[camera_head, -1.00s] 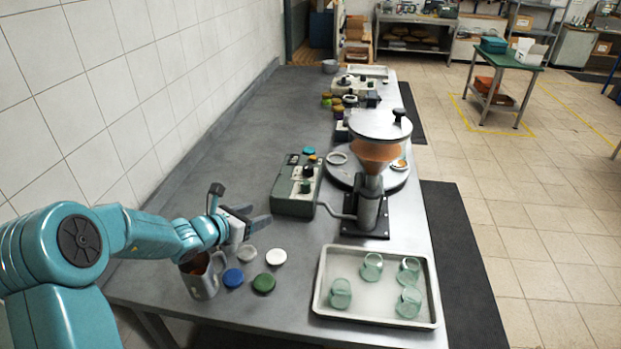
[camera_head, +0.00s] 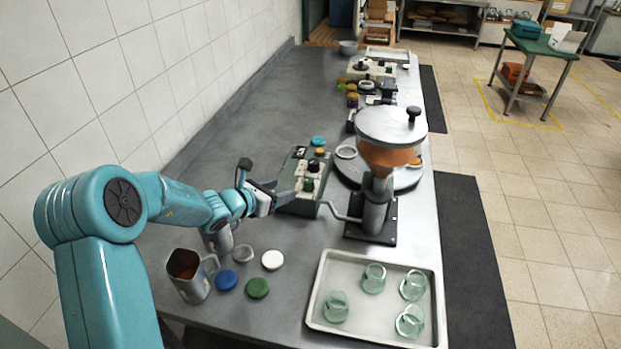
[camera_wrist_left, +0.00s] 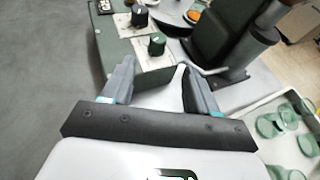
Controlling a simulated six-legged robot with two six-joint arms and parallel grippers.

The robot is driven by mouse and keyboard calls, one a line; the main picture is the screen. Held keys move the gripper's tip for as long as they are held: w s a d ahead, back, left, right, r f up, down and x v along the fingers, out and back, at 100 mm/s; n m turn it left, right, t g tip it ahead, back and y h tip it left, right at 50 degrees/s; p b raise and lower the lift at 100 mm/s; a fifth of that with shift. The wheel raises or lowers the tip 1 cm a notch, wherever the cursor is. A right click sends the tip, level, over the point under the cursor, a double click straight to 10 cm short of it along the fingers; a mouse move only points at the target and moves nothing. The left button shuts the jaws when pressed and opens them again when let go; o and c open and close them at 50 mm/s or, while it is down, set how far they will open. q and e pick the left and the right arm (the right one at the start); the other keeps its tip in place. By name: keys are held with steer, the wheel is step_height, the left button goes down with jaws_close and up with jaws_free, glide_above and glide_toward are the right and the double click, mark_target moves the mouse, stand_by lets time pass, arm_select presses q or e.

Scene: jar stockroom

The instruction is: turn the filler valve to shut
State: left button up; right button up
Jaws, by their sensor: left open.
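The filler has a hopper (camera_head: 388,155) with orange contents on a grey column (camera_head: 376,208). A pipe (camera_head: 338,213) links its base to a green control box (camera_head: 303,178) with knobs. The wrist view shows a green knob (camera_wrist_left: 157,43) and a black knob (camera_wrist_left: 140,15) on the box. I cannot tell which part is the valve or how it is set. My left gripper (camera_head: 283,192) is open and empty at the box's near left edge. In the wrist view its fingers (camera_wrist_left: 156,66) point at the box, apart from the green knob. My right gripper is not in view.
A tray (camera_head: 318,300) with several glass jars stands at the near right. A metal jug (camera_head: 190,278) and blue (camera_head: 226,280), green (camera_head: 257,288) and white (camera_head: 272,260) lids lie near my left arm. The bench along the wall (camera_head: 240,115) is clear.

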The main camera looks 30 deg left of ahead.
mark_target(306, 182)
arm_select(q)
steer(key=p+x, duration=0.1)
steer(key=x, duration=0.3)
steer(key=p+x, duration=0.1)
steer(key=x, duration=0.4)
steer(key=p+x, duration=0.1)
steer(key=x, duration=0.3)
steer(key=shift+w+a+f+p, duration=0.1)
steer(key=shift+w+f+p, duration=0.1)
steer(key=shift+f+p, duration=0.15)
steer(key=c, duration=1)
steer(key=shift+o, duration=0.3)
steer(key=n+y+b, duration=0.3)
steer(key=b, duration=2.1)
steer(key=shift+w+a+y, duration=0.1)
steer(key=shift+w+y, duration=0.05)
steer(key=shift+y, duration=0.15)
